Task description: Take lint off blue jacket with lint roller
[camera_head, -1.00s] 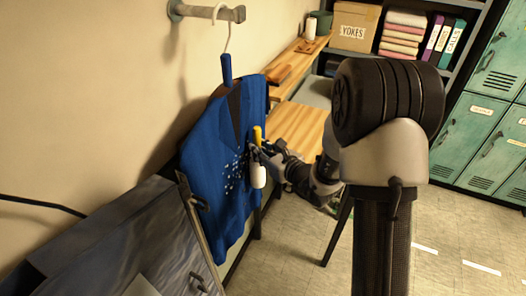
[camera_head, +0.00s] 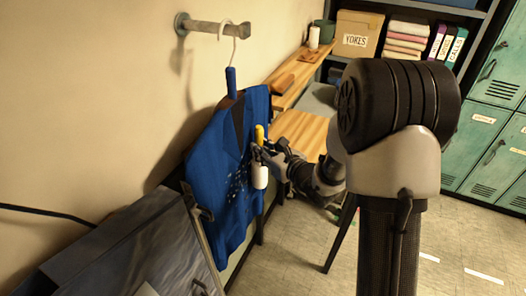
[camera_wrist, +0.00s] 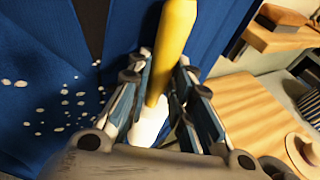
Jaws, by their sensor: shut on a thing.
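The blue jacket (camera_head: 212,160) hangs on a hanger (camera_head: 231,70) from a wall peg. White lint specks (camera_head: 238,186) dot its front, left of my gripper; they show clearly in the wrist view (camera_wrist: 62,95). My gripper (camera_head: 262,153) is shut on the lint roller's yellow handle (camera_head: 260,133), with its fingers on both sides in the wrist view (camera_wrist: 158,88). The white roll (camera_head: 260,176) points down in front of the jacket's right part. I cannot tell whether the roll touches the cloth. My fingers hide part of the roller.
The wall peg (camera_head: 215,28) sticks out above the jacket. A grey panel (camera_head: 125,245) stands at lower left. A wooden bench (camera_head: 303,130) and shelf (camera_head: 293,84) with a brush are behind my gripper. Green lockers (camera_head: 485,130) stand at right; open floor lies before them.

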